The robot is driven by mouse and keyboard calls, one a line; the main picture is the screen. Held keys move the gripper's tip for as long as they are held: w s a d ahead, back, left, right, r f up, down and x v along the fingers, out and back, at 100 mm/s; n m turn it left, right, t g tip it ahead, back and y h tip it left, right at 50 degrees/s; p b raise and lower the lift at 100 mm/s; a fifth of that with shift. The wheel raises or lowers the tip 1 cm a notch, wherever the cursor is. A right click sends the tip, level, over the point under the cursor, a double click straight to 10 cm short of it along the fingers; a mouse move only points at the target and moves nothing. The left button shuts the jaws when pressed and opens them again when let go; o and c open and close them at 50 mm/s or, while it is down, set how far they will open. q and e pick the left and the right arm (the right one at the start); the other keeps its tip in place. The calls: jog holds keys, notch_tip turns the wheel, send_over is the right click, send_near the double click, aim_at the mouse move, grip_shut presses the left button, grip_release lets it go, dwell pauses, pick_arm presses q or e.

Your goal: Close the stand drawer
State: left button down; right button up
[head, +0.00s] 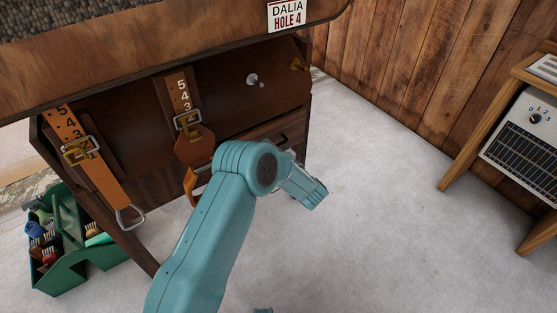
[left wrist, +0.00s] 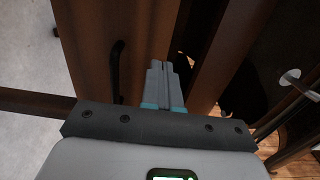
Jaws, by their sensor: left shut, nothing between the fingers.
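The stand (head: 215,85) is dark brown wood. Its drawer (head: 292,128) sits low at the right end, with a dark handle, and is partly hidden behind my left arm. In the left wrist view the wooden front (left wrist: 90,30) carries a black handle (left wrist: 117,70), with a dark gap to its right. I cannot tell how far out the drawer is. My left gripper (left wrist: 161,68) is shut and empty, its fingertips just right of the handle and over the wooden front. I cannot tell whether they touch it. In the head view its fingers are hidden.
Buckled numbered straps (head: 102,178) hang from the stand, below a DALIA HOLE 4 sign (head: 287,14). A green caddy of brushes (head: 75,262) stands on the floor at left. A wooden table (head: 470,140) and a white unit with a dial (head: 525,140) stand at right. Pale floor between is clear.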

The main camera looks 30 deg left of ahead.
aim_at(256, 134)
pick_arm(q)
jog(key=shift+b+x, duration=0.3)
jog(key=shift+x, duration=1.7)
jog(key=shift+s, duration=0.1)
